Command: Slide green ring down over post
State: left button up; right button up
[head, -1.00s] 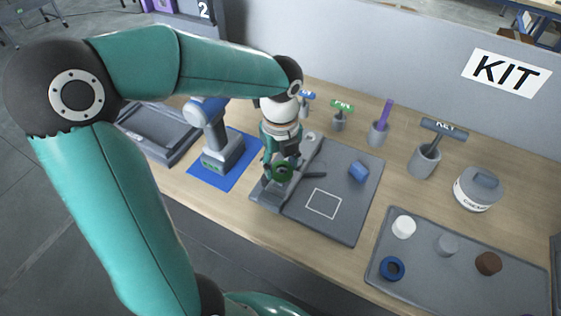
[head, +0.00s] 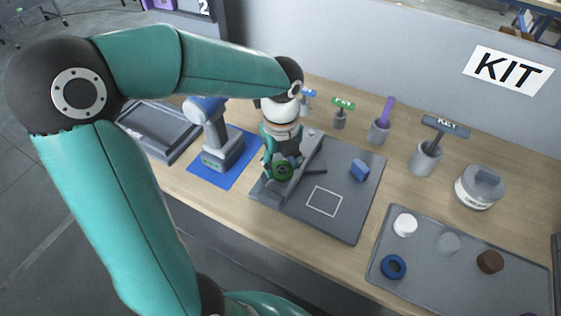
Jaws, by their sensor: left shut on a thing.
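The green ring (head: 283,170) is a dark green disc with a dark centre, at the front of my left gripper (head: 279,164). My left gripper is shut on it, over the raised grey fixture (head: 282,191) at the left side of the grey board (head: 336,226). I cannot make out the post; it may be hidden behind the ring and the fingers. Whether the ring touches the fixture is unclear. My right gripper is not in view.
A blue block (head: 360,170) lies on the board. A drill-like tool (head: 215,135) stands on a blue mat (head: 208,175) to the left. A grey tray (head: 420,270) with several caps and a blue ring (head: 393,267) is at the right. Labelled holders stand behind.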

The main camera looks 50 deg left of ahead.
pick_arm(q)
jog(key=shift+f, duration=0.2)
jog(key=shift+f+b, duration=0.25)
jog(key=shift+b, duration=0.05)
jog(key=shift+f+b, duration=0.45)
jog(key=shift+f, duration=0.2)
dwell(0.8)
jog(key=shift+f, duration=0.25)
jog(key=shift+f+b, duration=0.25)
jog(key=shift+b, duration=0.05)
dwell(0.4)
jog(key=o, duration=1.3)
jog(key=shift+c, duration=0.2)
jog(key=o, duration=0.4)
